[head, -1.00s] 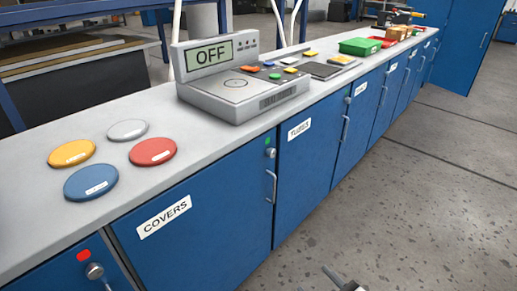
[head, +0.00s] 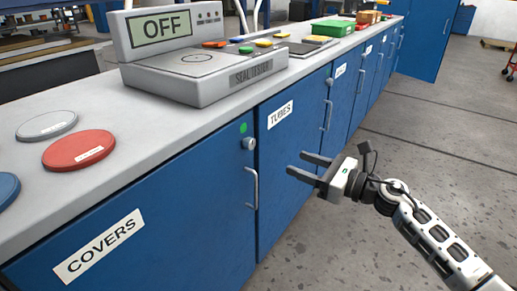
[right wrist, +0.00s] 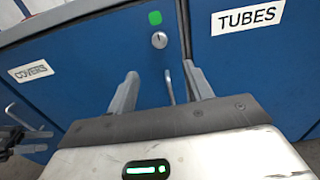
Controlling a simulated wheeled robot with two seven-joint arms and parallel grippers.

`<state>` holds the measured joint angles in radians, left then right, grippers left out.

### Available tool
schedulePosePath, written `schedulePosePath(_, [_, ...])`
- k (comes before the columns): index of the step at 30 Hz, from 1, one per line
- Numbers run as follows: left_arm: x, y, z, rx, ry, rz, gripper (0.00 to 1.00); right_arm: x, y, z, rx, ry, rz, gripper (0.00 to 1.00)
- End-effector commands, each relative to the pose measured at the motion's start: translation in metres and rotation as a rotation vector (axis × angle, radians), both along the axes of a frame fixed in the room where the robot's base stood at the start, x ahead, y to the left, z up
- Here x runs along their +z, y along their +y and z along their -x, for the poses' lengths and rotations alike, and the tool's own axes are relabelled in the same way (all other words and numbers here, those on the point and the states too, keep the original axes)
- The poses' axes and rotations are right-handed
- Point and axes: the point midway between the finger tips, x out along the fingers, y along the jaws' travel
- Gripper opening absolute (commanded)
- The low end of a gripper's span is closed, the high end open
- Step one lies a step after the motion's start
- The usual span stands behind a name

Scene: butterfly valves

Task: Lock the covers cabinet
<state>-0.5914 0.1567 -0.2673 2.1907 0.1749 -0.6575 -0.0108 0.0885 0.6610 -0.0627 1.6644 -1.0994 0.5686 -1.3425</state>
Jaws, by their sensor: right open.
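The covers cabinet (head: 150,222) is the blue door with the COVERS label, and it looks closed. Near its upper right corner are a green marker (head: 243,128), a round silver lock (head: 249,143) and, below, a bar handle (head: 252,187). My right gripper (head: 297,163) is open and empty, right of the lock and apart from it. In the right wrist view the lock (right wrist: 159,40) and green marker (right wrist: 155,18) appear beyond the open fingertips (right wrist: 160,75), with the handle (right wrist: 170,88) between the fingers. A dark part at that view's left edge may be my left gripper; its state is unclear.
The tubes cabinet (head: 283,150) adjoins on the right. The grey counter holds the seal tester (head: 200,75) reading OFF, a red cover (head: 78,150), a grey cover (head: 46,125), a blue cover (head: 6,188) and a green bin (head: 334,28). The floor (head: 440,150) in front is clear.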

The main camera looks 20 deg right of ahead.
Motion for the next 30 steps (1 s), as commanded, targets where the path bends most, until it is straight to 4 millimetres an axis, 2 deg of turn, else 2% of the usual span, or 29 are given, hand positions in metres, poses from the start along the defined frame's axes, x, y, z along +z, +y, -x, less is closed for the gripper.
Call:
schedulePosePath(9, [0.006,0.002,0.000,0.006,-0.011,-0.001,0.51,0.002,0.045,-0.057,-0.001,-0.001,-0.007,0.51])
schedulePosePath(15, [0.005,0.002,0.001,0.006,-0.011,-0.001,0.51,0.001,0.066,-0.084,-0.001,0.000,-0.006,0.51])
schedulePosePath(21, [0.003,0.001,0.001,0.005,-0.005,0.000,0.51,0.000,0.075,-0.096,-0.001,0.002,-0.005,0.51])
schedulePosePath(30, [0.002,0.001,0.001,0.003,-0.003,-0.001,0.51,0.000,0.077,-0.098,-0.001,0.002,-0.004,0.51])
